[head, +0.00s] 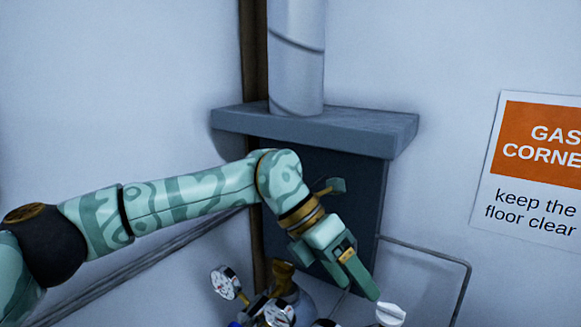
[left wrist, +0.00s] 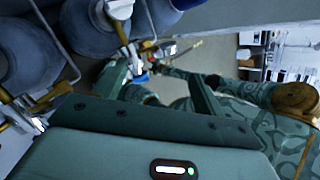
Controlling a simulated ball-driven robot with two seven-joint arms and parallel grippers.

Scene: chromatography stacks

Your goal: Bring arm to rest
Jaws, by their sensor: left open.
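My left arm, patterned in pale and dark green, reaches in from the left in the head view. My left gripper (head: 358,288) is at its end, pointing down and to the right, in front of the dark grey cabinet. The jaws are open, and I see nothing between them. In the left wrist view the two dark fingers of the left gripper (left wrist: 160,88) stand apart, with floor, fittings and patterned parts of my body beyond them. My right gripper does not show in the head view.
Round pressure gauges (head: 225,283) and brass fittings on gas cylinders (left wrist: 75,35) stand below the arm. A grey ledge (head: 320,125) with a pipe (head: 296,55) sits behind. A bent rail (head: 425,250) and an orange-and-white sign (head: 540,165) are at the right.

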